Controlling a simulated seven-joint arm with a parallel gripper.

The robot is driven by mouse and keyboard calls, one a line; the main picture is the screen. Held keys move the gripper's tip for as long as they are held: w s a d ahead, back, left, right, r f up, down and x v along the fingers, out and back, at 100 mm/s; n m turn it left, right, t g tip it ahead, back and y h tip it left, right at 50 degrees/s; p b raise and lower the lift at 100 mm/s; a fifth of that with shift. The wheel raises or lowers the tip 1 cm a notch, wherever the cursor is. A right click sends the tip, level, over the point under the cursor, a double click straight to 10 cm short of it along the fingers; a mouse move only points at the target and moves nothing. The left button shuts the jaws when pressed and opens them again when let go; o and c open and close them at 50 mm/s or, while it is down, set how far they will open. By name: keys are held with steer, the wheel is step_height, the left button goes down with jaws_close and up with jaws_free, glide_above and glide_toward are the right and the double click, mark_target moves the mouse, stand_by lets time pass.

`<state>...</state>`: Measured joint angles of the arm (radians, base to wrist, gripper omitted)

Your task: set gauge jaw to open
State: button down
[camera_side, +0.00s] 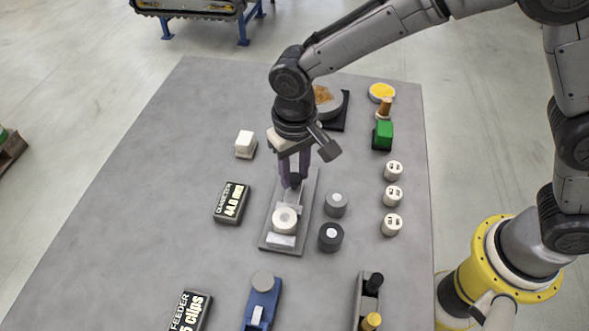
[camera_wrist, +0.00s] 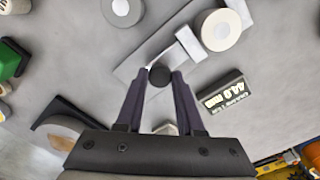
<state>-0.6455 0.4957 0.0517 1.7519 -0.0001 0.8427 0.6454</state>
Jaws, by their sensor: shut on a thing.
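The gauge is a long grey plate (camera_side: 307,212) near the middle of the bench, with a pale cylinder (camera_side: 285,220) at its near end. It also shows in the wrist view, with its plate (camera_wrist: 128,71) running up to the right and the pale cylinder (camera_wrist: 221,29) on it. A light grey sliding jaw (camera_wrist: 188,44) lies between the cylinder and a black knob (camera_wrist: 160,76). My gripper (camera_wrist: 161,74) is shut on the black knob, its two purple fingers on either side. In the side view my gripper (camera_side: 294,183) points down at the gauge's far end and partly hides the knob.
A display block (camera_side: 231,203) reading about 44 mm stands left of the gauge. A white block (camera_side: 245,144) is at the left, several pale cylinders (camera_side: 392,195) at the right. A blue fixture (camera_side: 262,303) stands nearer the camera.

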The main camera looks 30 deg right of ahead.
steer(key=shift+w+r, duration=0.1)
steer(key=shift+w+d, duration=1.4)
steer(key=shift+d, duration=0.05)
steer(key=c, duration=0.5)
jaws_free()
steer(key=shift+c, duration=0.2)
step_height(320, 180, up, 14)
steer(key=shift+d, duration=0.1)
